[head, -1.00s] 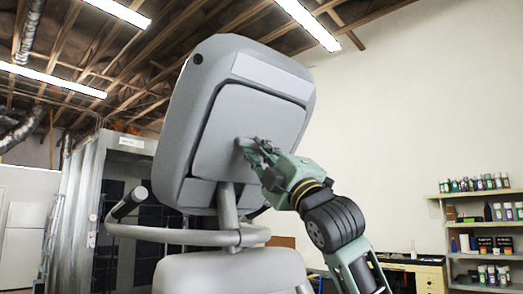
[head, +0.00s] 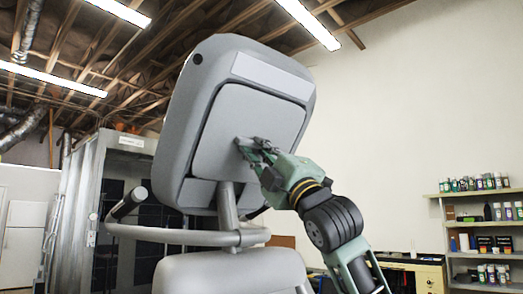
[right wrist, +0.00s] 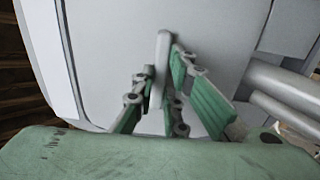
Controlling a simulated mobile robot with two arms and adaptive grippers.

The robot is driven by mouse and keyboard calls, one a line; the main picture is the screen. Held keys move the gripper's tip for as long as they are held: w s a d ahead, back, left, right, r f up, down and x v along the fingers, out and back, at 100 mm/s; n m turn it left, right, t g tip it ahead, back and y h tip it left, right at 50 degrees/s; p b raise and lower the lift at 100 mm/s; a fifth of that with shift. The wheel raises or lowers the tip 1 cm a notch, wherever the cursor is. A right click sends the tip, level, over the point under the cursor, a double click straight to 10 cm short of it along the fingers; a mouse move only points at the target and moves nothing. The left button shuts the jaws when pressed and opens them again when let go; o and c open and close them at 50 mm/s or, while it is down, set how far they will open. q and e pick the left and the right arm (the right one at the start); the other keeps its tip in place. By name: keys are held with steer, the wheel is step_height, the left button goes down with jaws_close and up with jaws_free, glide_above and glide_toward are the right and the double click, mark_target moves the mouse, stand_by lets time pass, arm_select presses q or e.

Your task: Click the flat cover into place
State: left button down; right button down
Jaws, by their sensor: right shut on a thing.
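The flat grey cover (head: 250,115) lies against the back of the elliptical's tilted console (head: 180,125), with a dark seam line around its edge. My right gripper (head: 250,147) is at the cover's lower middle. In the right wrist view, its green fingers (right wrist: 162,75) are shut on the upright grey grip (right wrist: 163,45) that stands out from the cover (right wrist: 105,50). Whether the cover sits fully flush cannot be told. My left gripper is not in view.
The console stands on a grey post (head: 228,205) above a curved handlebar (head: 180,236). Shelves with bottles (head: 485,217) stand at the far right. The space right of the console is open in front of a plain wall (head: 420,110).

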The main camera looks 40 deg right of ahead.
steer(key=shift+w+r+p, duration=0.25)
steer(key=shift+p, duration=0.1)
steer(key=shift+y, duration=0.3)
steer(key=c, duration=1.7)
jaws_free()
steer(key=shift+f, duration=0.1)
steer(key=shift+v, duration=5.95)
